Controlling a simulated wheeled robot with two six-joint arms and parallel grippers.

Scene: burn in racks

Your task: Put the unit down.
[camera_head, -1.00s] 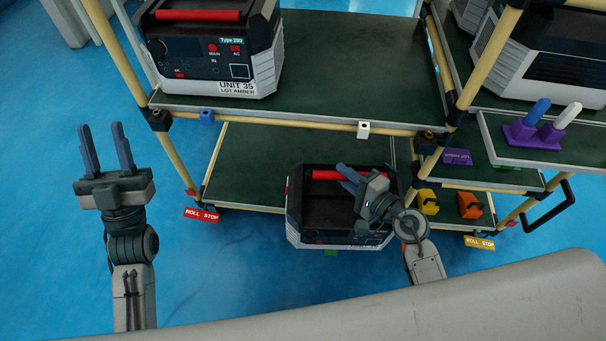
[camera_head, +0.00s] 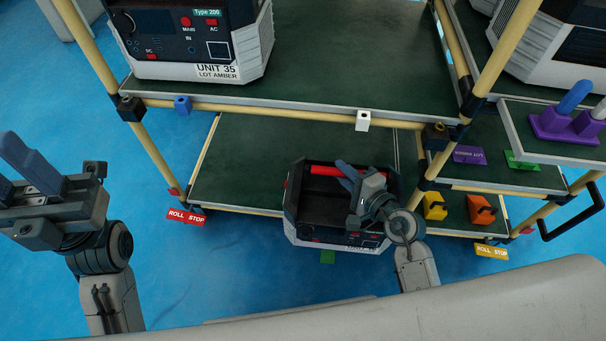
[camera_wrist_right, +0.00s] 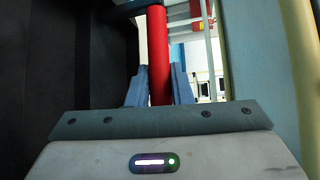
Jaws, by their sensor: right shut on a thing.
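The unit (camera_head: 318,212) is a black and white box with a red top handle (camera_head: 324,171). It is at the front of the lower green shelf (camera_head: 250,150), its near part covering the shelf's front edge in the head view. I cannot tell whether its base touches the shelf. My right gripper (camera_head: 345,172) is shut on the handle. In the right wrist view the red handle (camera_wrist_right: 158,55) runs between the blue fingers (camera_wrist_right: 159,88). My left gripper (camera_head: 22,168) is empty at the left, its fingers apart and partly cut by the picture edge.
Unit 35 (camera_head: 190,40) stands on the upper shelf (camera_head: 330,60). Yellow (camera_head: 434,206) and orange (camera_head: 481,209) holders sit right of the held unit. A rack post (camera_head: 497,50) rises at the right. The lower shelf is clear left of the unit.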

